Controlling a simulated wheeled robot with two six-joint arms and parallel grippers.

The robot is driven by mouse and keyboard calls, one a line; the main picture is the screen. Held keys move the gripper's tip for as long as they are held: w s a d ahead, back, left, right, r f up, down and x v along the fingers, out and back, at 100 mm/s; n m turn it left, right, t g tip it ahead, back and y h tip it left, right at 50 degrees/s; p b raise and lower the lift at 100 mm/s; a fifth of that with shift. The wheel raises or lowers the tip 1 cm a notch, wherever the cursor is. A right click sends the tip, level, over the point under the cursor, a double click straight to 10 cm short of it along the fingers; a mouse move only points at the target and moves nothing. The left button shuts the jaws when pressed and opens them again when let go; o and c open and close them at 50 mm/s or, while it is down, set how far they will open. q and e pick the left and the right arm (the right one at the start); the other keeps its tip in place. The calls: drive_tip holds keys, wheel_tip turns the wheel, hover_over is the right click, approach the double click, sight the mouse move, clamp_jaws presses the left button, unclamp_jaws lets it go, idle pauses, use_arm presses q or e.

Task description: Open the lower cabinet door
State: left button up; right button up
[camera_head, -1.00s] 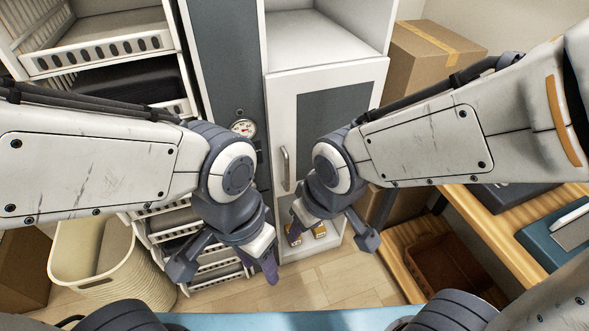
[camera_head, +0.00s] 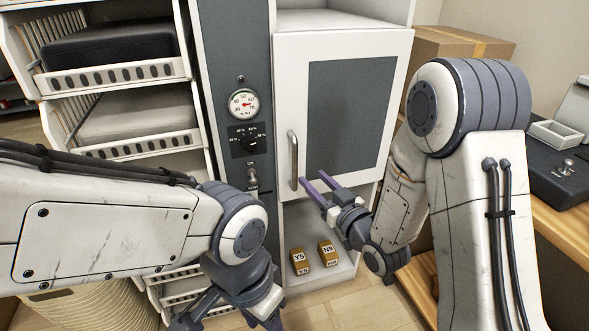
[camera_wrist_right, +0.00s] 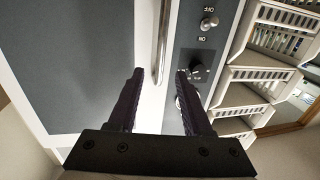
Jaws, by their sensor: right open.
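The cabinet door (camera_head: 351,115) is white with a grey panel and looks shut. Its vertical metal handle (camera_head: 293,160) is on the door's left side. My right gripper (camera_head: 316,182) is open and empty, with its purple fingers close to the handle's lower end. In the right wrist view, the handle (camera_wrist_right: 161,45) runs ahead between the lines of the two open fingers (camera_wrist_right: 160,98), beyond their tips, with no contact visible. The door panel (camera_wrist_right: 75,70) fills the left of that view. My left gripper (camera_head: 228,312) hangs low, its fingertips partly cut off by the frame edge.
A grey control column with a dial (camera_head: 243,104) and switch (camera_head: 252,179) adjoins the door's left. Two small boxes, Y5 (camera_head: 299,260) and N9 (camera_head: 327,252), sit in the open space below the door. White shelving baskets (camera_head: 120,75) stand left; a wooden desk (camera_head: 562,225) stands right.

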sight(296, 161)
drive_tip(key=x, duration=1)
clamp_jaws()
idle(1.2)
